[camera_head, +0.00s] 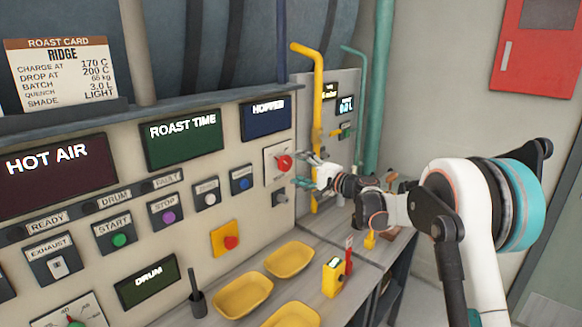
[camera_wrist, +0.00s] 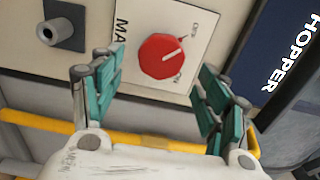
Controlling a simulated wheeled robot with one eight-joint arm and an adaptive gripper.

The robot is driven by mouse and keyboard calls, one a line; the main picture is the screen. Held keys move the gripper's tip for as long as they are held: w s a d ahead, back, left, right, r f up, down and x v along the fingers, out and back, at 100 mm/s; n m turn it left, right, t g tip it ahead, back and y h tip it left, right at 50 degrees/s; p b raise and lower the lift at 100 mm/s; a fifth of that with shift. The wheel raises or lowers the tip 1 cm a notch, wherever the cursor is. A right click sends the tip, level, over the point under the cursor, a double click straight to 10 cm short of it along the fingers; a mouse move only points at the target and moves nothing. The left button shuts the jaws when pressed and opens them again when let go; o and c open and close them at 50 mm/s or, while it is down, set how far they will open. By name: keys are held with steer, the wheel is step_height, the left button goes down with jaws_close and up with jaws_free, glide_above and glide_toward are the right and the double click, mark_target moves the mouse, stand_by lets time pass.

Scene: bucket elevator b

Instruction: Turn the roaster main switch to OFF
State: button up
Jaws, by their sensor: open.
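The main switch is a round red knob (camera_head: 284,162) on a white plate, on the panel below the HOPPER display. In the wrist view the red knob (camera_wrist: 158,58) lies ahead, between my fingers, with a white pointer line toward the upper right. The plate (camera_wrist: 204,22) carries large letters starting "MA", the rest hidden by a finger, and small position labels too blurred to read surely. My gripper (camera_head: 303,169) is open and empty, just right of the knob in the head view. In the wrist view the teal fingers of my gripper (camera_wrist: 161,66) flank the knob; contact is not visible.
A grey socket-like fitting (camera_head: 280,198) is below the switch. A yellow pipe (camera_head: 317,100) rises close behind my gripper. Yellow trays (camera_head: 289,259) and a yellow box with a red handle (camera_head: 334,277) are on the bench below. The HOPPER display (camera_wrist: 296,50) is at right in the wrist view.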

steer(key=v, duration=0.7)
steer(key=shift+s, duration=0.15)
steer(key=shift+d, duration=0.1)
steer(key=s+d+r+n+g+h+b, duration=0.1)
steer(key=s+d+n+g+h, duration=0.15)
steer(key=s, duration=0.95)
steer(key=s+d+r+n+g+h, duration=0.15)
steer(key=s+h, duration=0.25)
steer(key=s, duration=0.8)
steer(key=s+d+f+n+h, duration=0.1)
steer(key=s+d+f+h, duration=0.1)
steer(key=s, duration=0.6)
steer(key=s+d+f+n+h+b, duration=0.1)
steer(key=s+d+f+h, duration=0.2)
steer(key=s, duration=0.6)
steer(key=s+d+f+n+h, duration=0.1)
steer(key=s+d+f+h, duration=0.1)
steer(key=s+d+f, duration=0.3)
steer(key=s+d, duration=0.3)
steer(key=shift+s+f+h+b, duration=0.3)
steer(key=shift+f+h, duration=0.05)
